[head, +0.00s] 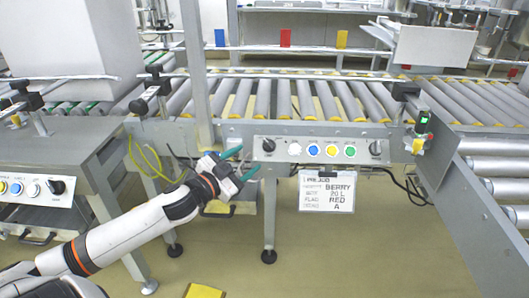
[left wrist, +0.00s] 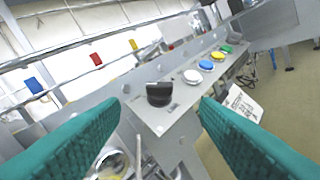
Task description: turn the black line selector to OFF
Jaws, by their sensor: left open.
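A black knob (head: 268,145) sits at the left end of the grey control panel (head: 320,160) under the roller conveyor. My left gripper (head: 242,163) is open, just left of the left knob, with green fingers. In the left wrist view the left knob (left wrist: 159,94) shows between and beyond the two fingertips, apart from both. My right gripper is not in view.
White, blue, yellow and green buttons (head: 313,150) line the panel between the knobs. A sign (head: 327,191) hangs below it. Another panel (head: 28,190) with a black knob is at the far left. A yellow cable (head: 145,158) hangs behind my left arm.

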